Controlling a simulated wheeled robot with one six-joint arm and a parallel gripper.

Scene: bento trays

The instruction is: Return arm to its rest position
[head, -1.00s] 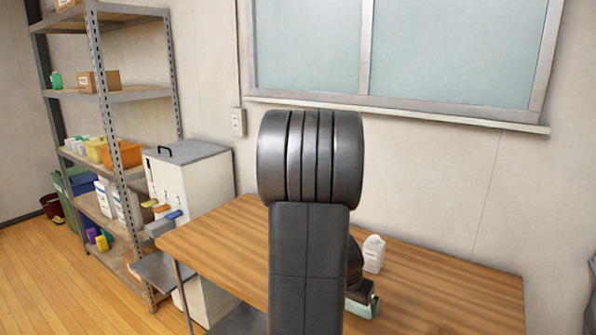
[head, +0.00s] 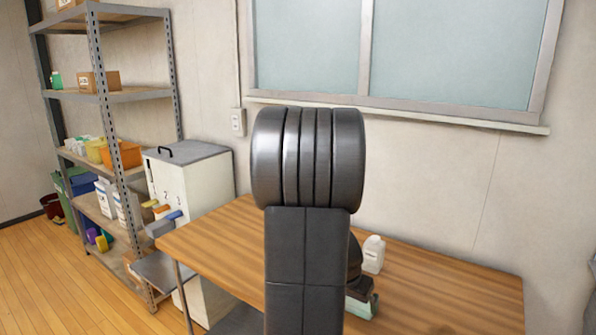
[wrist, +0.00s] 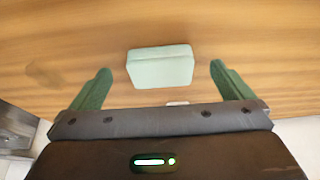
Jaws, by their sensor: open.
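My gripper (wrist: 160,66) is open in the wrist view, with its two dark green fingers spread apart. A pale green block (wrist: 160,68) is on the wooden table (wrist: 60,50), seen in the gap between the fingers and clear of both. I cannot tell the gripper's exact height above it. In the head view my arm stands up in the middle and hides most of the gripper. A pale green patch, apparently the block (head: 360,306), shows just right of the arm on the table (head: 440,290).
A white bottle (head: 374,254) stands on the table right of my arm. A white cabinet (head: 190,180) with coloured handles and a metal shelf (head: 100,95) with bins stand at left. A wall with a window (head: 440,50) is behind. The table's right side is clear.

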